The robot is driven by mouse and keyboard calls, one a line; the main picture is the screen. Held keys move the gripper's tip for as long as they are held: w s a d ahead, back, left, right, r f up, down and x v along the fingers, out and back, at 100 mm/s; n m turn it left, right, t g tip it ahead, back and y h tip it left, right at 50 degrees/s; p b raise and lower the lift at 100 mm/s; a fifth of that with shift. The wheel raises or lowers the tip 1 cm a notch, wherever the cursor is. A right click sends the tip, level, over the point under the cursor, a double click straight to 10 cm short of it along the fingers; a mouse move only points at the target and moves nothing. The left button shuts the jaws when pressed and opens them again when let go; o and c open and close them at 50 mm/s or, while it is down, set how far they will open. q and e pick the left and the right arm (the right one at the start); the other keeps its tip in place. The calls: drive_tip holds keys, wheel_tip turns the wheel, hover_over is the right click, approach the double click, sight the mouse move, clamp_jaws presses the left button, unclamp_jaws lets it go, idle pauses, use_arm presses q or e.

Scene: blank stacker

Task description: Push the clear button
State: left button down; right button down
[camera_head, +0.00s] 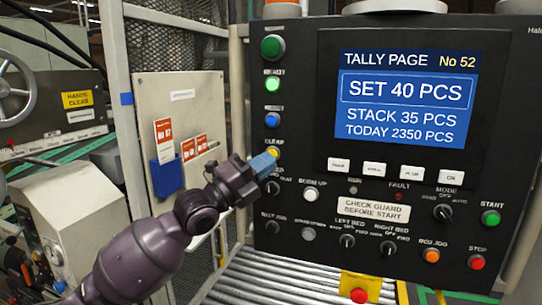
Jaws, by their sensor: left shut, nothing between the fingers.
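The clear button (273,152) is a small yellow button under a "CLEAR" label, low in the left column of the black control panel (300,110). My left arm comes in from the lower left. My left gripper (265,164) is shut and empty, with its light blue fingertips just below and left of the yellow button. The fingertips overlap the button's lower edge in the picture. I cannot tell whether they touch it. My right gripper is not in view.
Above the clear button are a blue button (272,120), a green button (272,83) and a larger green one (272,47). Knobs and a white button (309,193) lie below. A screen (405,98) reads "SET 40 PCS". Metal rollers (285,283) run beneath the panel.

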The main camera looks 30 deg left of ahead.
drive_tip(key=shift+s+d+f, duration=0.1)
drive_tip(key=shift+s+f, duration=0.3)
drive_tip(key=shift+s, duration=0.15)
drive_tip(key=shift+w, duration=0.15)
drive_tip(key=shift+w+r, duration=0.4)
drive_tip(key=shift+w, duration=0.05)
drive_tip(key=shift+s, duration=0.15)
use_arm(q)
drive_tip(key=shift+w+a, duration=0.1)
drive_tip(key=shift+w, duration=0.3)
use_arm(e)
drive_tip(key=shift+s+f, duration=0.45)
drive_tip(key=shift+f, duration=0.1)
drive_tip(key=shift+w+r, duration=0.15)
